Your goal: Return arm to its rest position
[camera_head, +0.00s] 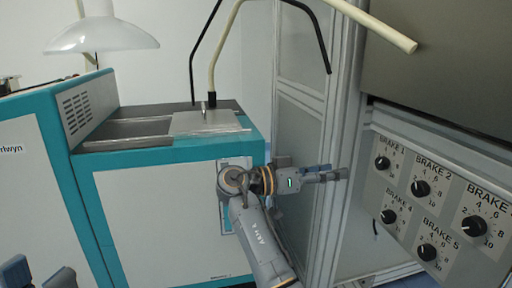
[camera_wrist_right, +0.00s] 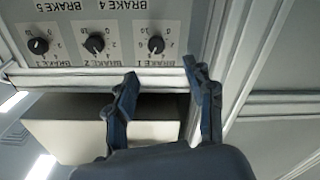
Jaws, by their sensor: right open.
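My right arm (camera_head: 258,240) rises from the bottom centre in the head view. Its gripper (camera_head: 335,174) points right, in front of the grey metal frame and left of the brake panel. In the right wrist view the two dark fingers of this gripper (camera_wrist_right: 162,75) stand apart with nothing between them. The brake panel (camera_head: 440,205) has several black knobs and shows upside down at the top of the right wrist view (camera_wrist_right: 75,50). My left gripper (camera_head: 40,276) shows only in part at the bottom left corner; its opening is unclear.
A teal and white machine cabinet (camera_head: 165,215) stands behind and left of my right arm. A metal tray (camera_head: 130,130) is set in its top. The grey frame post (camera_head: 345,130) rises close to my right gripper. A white lamp shade (camera_head: 103,36) hangs at the upper left.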

